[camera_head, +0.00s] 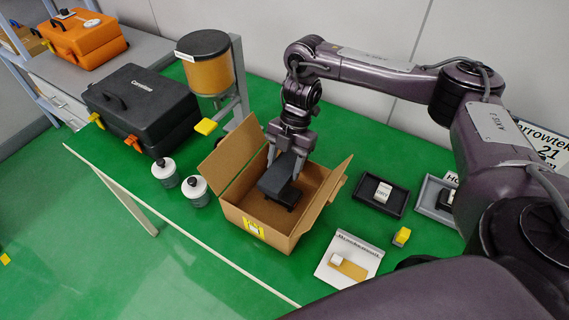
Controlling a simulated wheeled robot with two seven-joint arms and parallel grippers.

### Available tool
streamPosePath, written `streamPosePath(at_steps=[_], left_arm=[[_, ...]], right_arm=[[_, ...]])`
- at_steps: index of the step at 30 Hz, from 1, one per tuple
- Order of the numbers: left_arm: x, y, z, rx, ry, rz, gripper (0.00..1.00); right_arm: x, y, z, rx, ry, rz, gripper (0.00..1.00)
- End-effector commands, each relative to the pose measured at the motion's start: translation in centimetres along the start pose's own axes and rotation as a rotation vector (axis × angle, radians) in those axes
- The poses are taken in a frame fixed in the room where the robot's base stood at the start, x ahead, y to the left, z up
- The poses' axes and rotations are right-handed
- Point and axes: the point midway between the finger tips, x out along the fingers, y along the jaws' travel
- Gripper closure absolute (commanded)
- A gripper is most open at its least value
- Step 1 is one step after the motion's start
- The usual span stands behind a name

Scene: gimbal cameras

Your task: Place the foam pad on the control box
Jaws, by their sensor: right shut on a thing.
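My right gripper (287,152) comes down into the open cardboard box (252,222) and is shut on a dark grey slab, which looks like the foam pad (277,179). The pad is tilted and sits inside the box's walls. Just below and to the right of it is a black item (291,199) on the box floor, which may be the control box. The pad covers part of it, and I cannot tell whether the two touch. My left gripper is not in view.
Two white bottles (166,172) and a large black case (139,107) stand left of the cardboard box. An orange-brown canister (207,66) stands behind it. Two trays (381,196) with small items, a white card (347,261) and a yellow block (402,236) lie to the right.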

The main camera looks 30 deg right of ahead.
Motion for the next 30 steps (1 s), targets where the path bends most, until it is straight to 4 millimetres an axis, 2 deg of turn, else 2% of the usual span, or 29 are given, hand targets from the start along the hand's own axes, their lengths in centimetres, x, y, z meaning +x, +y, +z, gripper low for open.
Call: streamPosePath(at_steps=[11, 12, 17, 25, 30], left_arm=[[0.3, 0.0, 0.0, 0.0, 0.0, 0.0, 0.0], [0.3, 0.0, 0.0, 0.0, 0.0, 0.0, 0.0], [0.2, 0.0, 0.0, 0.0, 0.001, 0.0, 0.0], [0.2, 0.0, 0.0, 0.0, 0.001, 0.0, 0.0], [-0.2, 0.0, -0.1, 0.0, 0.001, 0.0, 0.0]], right_arm=[[0.7, 0.0, 0.3, 0.0, 0.0, 0.0, 0.68], [0.7, 0.0, 0.3, 0.0, 0.0, 0.0, 0.45], [0.6, 0.0, 0.2, 0.0, 0.0, 0.0, 0.24], [0.6, 0.0, 0.2, 0.0, 0.0, 0.0, 0.24], [-0.7, 0.1, -0.1, -0.001, -0.003, 0.001, 0.24]])
